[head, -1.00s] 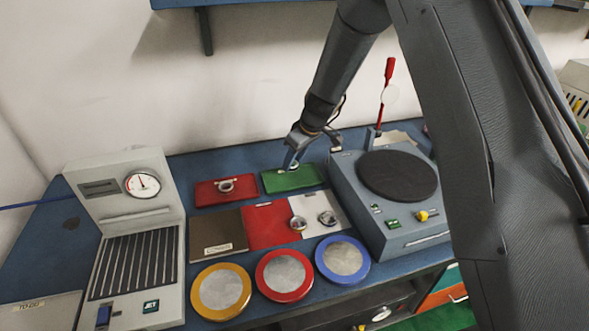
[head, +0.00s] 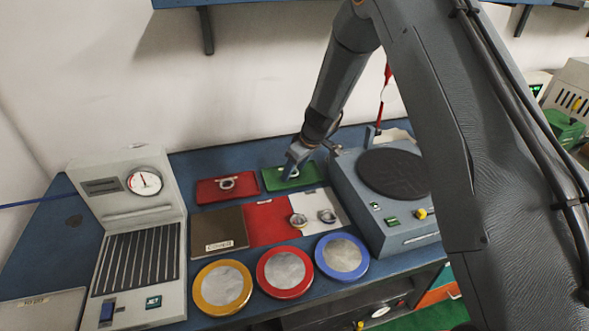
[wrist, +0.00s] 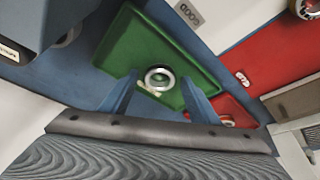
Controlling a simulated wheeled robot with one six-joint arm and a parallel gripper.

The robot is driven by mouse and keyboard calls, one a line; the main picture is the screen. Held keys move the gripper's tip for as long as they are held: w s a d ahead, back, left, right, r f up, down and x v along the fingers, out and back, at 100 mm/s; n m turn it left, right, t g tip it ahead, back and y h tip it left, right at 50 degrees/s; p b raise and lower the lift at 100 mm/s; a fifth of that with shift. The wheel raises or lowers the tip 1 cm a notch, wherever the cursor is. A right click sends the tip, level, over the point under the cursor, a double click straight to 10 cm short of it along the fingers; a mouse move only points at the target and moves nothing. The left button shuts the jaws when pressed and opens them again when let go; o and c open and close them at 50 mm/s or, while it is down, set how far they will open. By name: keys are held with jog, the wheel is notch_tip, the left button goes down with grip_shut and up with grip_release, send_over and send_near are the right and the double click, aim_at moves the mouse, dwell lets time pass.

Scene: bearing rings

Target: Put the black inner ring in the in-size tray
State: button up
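A green tray (head: 272,180) lies at the back of the bench, left of the grey machine. A small ring (wrist: 159,78) with a bright silver face and a dark edge lies over this green tray (wrist: 122,45) in the wrist view. My gripper (wrist: 161,77) is open, with one blue-grey finger on each side of the ring and a gap to it. In the head view my gripper (head: 295,174) is low over the green tray and hides part of it. I cannot tell for sure which ring is the black inner one.
A red tray (head: 205,192) with a ring (head: 227,184) lies just left. In front, a brown, red and white mat (head: 268,225) carries two rings (head: 298,220) (head: 327,216) on its right part. Three round coloured dishes line the front edge. The grey machine (head: 375,232) stands close right.

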jog(key=shift+r, duration=0.1)
jog(key=shift+r+p, duration=0.2)
jog(key=shift+p, duration=0.1)
jog(key=b+v, duration=0.4)
jog(key=v, duration=0.8)
jog(key=s+d+m+h, duration=0.1)
jog(key=s+d+m, duration=0.2)
jog(key=s, duration=0.7)
jog(key=s+d+m+g+h, duration=0.1)
jog(key=s+d+m, duration=0.2)
jog(key=s+d, duration=0.4)
jog(key=s+d+r+m+h, duration=0.1)
jog(key=s+d+m, duration=0.3)
jog(key=s, duration=0.8)
jog(key=shift+s+d+g, duration=0.3)
jog(key=shift+d, duration=0.65)
jog(key=shift+r, duration=0.1)
